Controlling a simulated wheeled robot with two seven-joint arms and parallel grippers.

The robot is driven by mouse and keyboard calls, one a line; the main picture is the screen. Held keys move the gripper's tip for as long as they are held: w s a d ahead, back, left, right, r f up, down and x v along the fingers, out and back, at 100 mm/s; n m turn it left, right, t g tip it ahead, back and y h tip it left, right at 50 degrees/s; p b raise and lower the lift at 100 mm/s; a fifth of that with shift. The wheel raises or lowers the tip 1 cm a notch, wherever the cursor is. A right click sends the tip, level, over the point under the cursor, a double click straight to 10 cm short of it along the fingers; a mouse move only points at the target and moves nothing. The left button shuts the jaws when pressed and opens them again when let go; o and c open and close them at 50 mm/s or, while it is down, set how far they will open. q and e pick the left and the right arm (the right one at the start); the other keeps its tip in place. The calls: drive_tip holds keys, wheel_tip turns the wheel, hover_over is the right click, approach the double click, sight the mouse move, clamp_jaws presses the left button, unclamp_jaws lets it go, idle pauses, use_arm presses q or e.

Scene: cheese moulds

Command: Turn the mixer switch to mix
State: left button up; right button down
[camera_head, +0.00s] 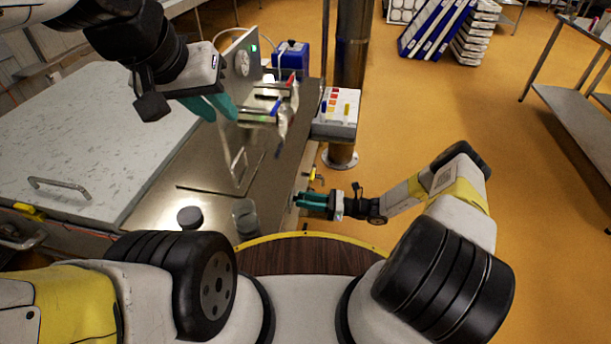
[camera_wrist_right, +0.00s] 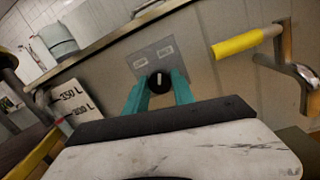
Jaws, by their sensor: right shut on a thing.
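The mixer switch is a black round knob (camera_wrist_right: 159,83) with a white mark, on a grey plate (camera_wrist_right: 150,58) with two small labels, fixed to the side of the steel vat. The labels are too small to read. The mark points roughly up the plate, between the labels. My right gripper (camera_wrist_right: 158,92) has its teal fingers on either side of the knob and is shut on it. In the head view my right gripper (camera_head: 300,200) is at the vat's right side, and the switch is hidden. My left gripper (camera_head: 220,116) is open and empty above the vat.
A yellow-handled valve (camera_wrist_right: 238,43) sits right of the switch. The steel vat (camera_head: 225,175) has a white lid (camera_head: 85,140) at left. A dark puck (camera_head: 190,217) and a clear beaker (camera_head: 245,216) stand at its near edge. Open floor (camera_head: 430,120) lies to the right.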

drive_tip(key=shift+m, duration=0.5)
drive_tip(key=c, duration=1.1)
unclamp_jaws()
drive_tip(key=shift+o, duration=0.2)
drive_tip(key=shift+d, duration=0.1)
drive_tip(key=s+d, duration=0.1)
drive_tip(key=d, duration=0.6)
drive_tip(key=shift+d+f, duration=0.3)
drive_tip(key=shift+f, duration=0.1)
